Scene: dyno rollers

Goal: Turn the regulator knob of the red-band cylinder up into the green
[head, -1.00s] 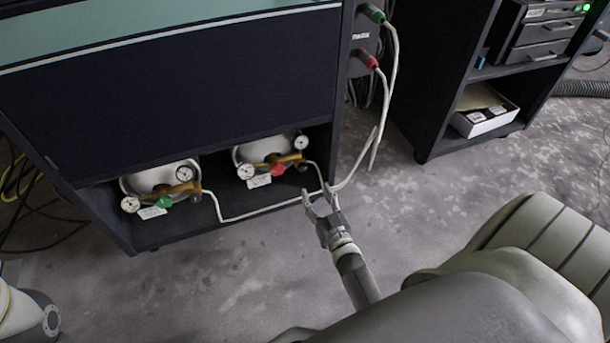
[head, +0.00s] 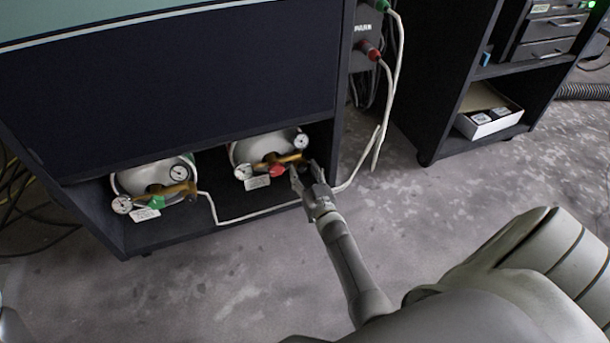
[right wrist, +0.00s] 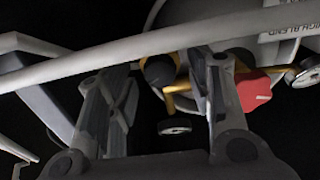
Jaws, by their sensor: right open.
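Two pale cylinders lie on the low shelf of the dark cabinet. The right cylinder (head: 250,149) has a brass regulator with a red knob (head: 277,171), a lower left gauge (head: 243,172) and an upper right gauge (head: 301,141). Its band and the needle positions are too small to tell. My right gripper (head: 305,172) is open, just right of the red knob, at the regulator's right end. In the right wrist view the red knob (right wrist: 254,91) is outside the jaws, beside the right finger. A white hose crosses in front there. My left gripper is not in view.
The left cylinder (head: 140,178) has a green knob (head: 155,203) and its own gauges. A white hose (head: 250,215) runs along the shelf front and past my right gripper. The cabinet's upper panel overhangs the cylinders. The floor in front is clear.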

